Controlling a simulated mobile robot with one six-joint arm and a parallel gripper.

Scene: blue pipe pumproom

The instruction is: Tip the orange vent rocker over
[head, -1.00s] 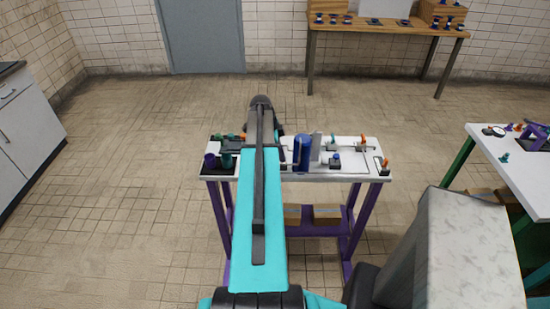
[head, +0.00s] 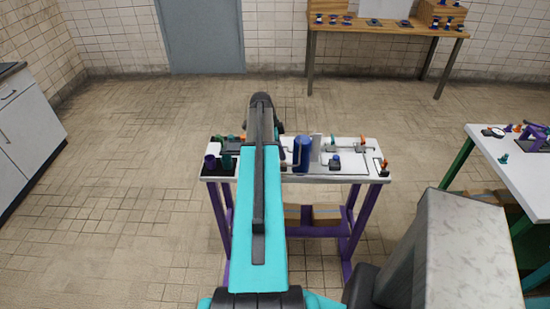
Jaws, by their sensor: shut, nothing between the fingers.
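Small orange parts stand on the white-topped bench ahead: one (head: 362,141) at the back right, one (head: 384,164) at the right edge, and one (head: 243,137) at the left beside my arm. I cannot tell which is the vent rocker or how it is tilted; they are too small. My turquoise and black arm reaches forward over the bench's left half. My gripper is hidden behind the arm, so its fingers and any contact do not show.
The bench (head: 300,178) has purple legs. On it stand a blue cylinder (head: 303,153), a thin white upright plate (head: 316,148), a small blue-topped part (head: 336,161), and a purple cup (head: 210,163). Another white table (head: 515,165) is at right. Open floor (head: 120,180) lies left.

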